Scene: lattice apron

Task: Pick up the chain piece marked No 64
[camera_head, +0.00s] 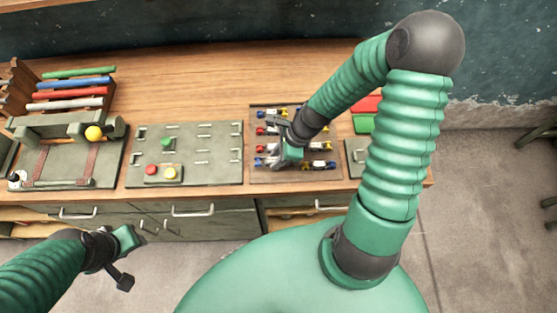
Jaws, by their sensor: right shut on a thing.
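Several small chain pieces with coloured ends (318,165) lie in rows on a dark brown board (252,118) on the workbench. Their number markings are too small to read, so I cannot tell which is No 64. My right gripper (285,146) is over the left part of this board. It is shut on a chain piece, mostly hidden by the gripper and arm. My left gripper (124,260) is in front of the bench, low and away from the pieces. Its fingers are apart, with nothing between them.
A grey-green panel (210,145) with red, yellow and green knobs lies left of the board. Further left is a fixture (55,162) with a yellow ball, below a rack of coloured rods (75,83). Red and green blocks (364,123) sit to the right. The bench's back is clear.

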